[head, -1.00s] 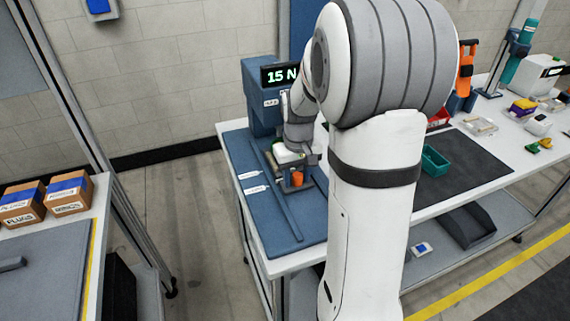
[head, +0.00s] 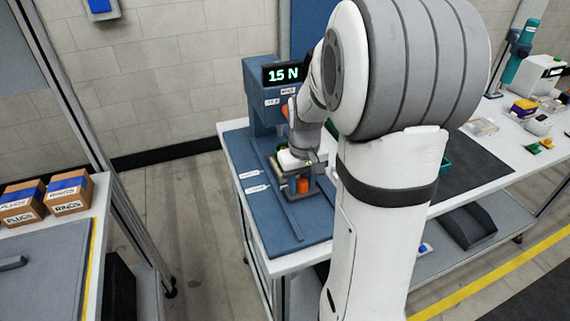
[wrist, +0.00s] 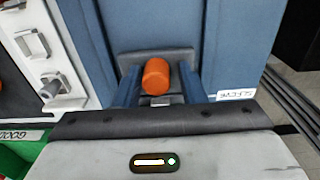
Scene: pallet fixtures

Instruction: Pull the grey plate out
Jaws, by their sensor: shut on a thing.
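The grey plate (wrist: 184,54) shows in the wrist view just beyond my fingertips, over the blue board. An orange cylinder (wrist: 155,76) stands in front of it, between my two fingers, and hides its middle. My gripper (wrist: 159,82) is shut on the plate's near part; the contact itself is mostly hidden. In the head view my gripper (head: 300,167) is low in front of the blue press (head: 258,95). The orange cylinder (head: 302,186) shows just in front of it, with a grey edge below. My wrist hides most of the plate there.
The press display (head: 284,74) reads 15 N. A blue board (head: 270,225) with a raised strip and labels covers the table's left end. Its front part is clear. In the wrist view a green tray (wrist: 18,158) and a white panel with switches (wrist: 48,75) lie left.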

